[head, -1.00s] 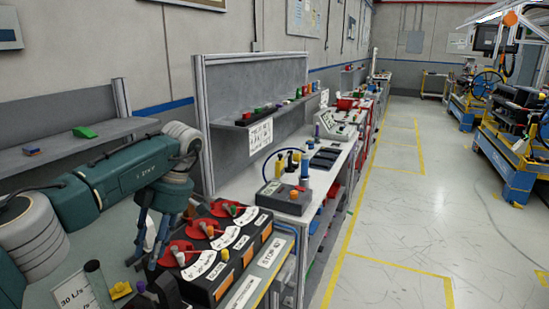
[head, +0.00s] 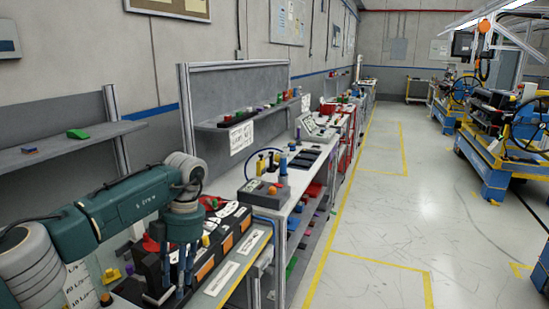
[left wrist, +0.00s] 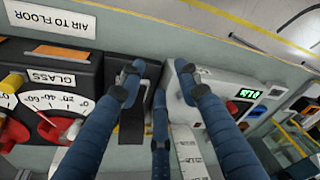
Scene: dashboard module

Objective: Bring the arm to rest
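My left gripper (head: 172,292) hangs from the teal arm (head: 130,207), fingers down, in front of the black dashboard module (head: 228,245) on the bench. The left wrist view shows the left gripper (left wrist: 160,75) with its blue fingers spread and nothing between the tips. The module (left wrist: 62,68) is at the left there, with a "GLASS" label and a white dial with a red part. In the head view, my arm and gripper hide part of the module. My right gripper is in neither view.
A white unit with a green display (left wrist: 243,94) is right of the fingers in the wrist view. A grey box with an orange button (head: 270,190) stands on the bench beyond the module. A shelf (head: 215,126) runs behind.

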